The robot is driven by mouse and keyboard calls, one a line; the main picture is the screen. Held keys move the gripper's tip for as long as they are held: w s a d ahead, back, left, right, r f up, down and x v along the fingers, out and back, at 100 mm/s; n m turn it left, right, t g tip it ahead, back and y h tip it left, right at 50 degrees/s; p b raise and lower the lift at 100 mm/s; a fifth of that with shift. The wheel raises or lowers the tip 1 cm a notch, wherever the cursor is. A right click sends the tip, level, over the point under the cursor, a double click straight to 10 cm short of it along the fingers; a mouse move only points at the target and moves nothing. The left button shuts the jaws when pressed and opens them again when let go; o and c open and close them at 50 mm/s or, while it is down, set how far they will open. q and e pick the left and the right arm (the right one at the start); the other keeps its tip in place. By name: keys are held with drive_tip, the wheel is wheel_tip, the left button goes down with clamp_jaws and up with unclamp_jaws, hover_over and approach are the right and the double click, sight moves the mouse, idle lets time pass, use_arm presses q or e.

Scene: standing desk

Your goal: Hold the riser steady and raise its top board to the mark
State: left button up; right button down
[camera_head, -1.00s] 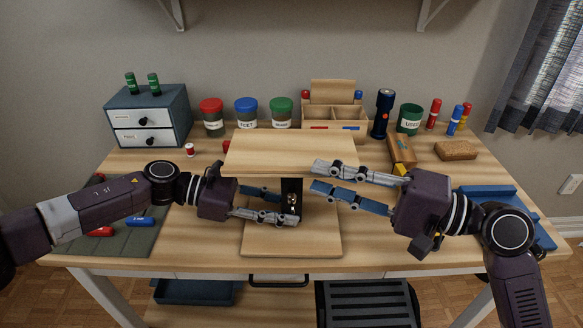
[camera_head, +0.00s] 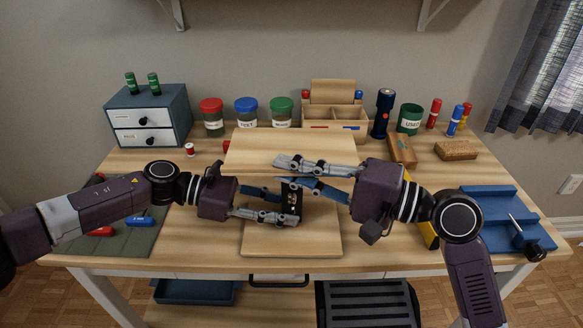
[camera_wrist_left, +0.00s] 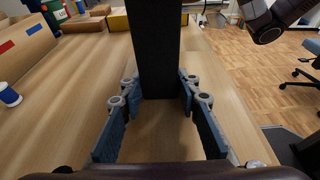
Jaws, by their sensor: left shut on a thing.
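The riser stands mid-desk: a wooden top board (camera_head: 280,148), a black post (camera_head: 290,209) and a wooden base board (camera_head: 290,243). My left gripper (camera_head: 288,204) is shut on the post below the top board. In the left wrist view the post (camera_wrist_left: 158,50) rises between the left fingers (camera_wrist_left: 163,88). My right gripper (camera_head: 282,172) is open at the top board's front edge, one finger above the edge line and one below. I cannot tell whether it touches the board. The fingers hide part of the post, and I cannot make out a mark.
Behind the riser are lidded jars (camera_head: 246,112), a wooden organizer (camera_head: 335,115) and a dark blue flashlight (camera_head: 384,112). A drawer box (camera_head: 148,115) stands at the back left.

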drive_tip(key=shift+r, duration=1.25)
drive_tip(key=c, duration=2.1)
unclamp_jaws()
drive_tip(key=shift+f, duration=0.1)
drive_tip(key=shift+s+d+f, duration=0.1)
drive_tip(key=shift+s+d, duration=0.1)
drive_tip(key=shift+d, duration=0.4)
drive_tip(key=v, duration=1.1)
drive_tip(key=shift+c, duration=0.4)
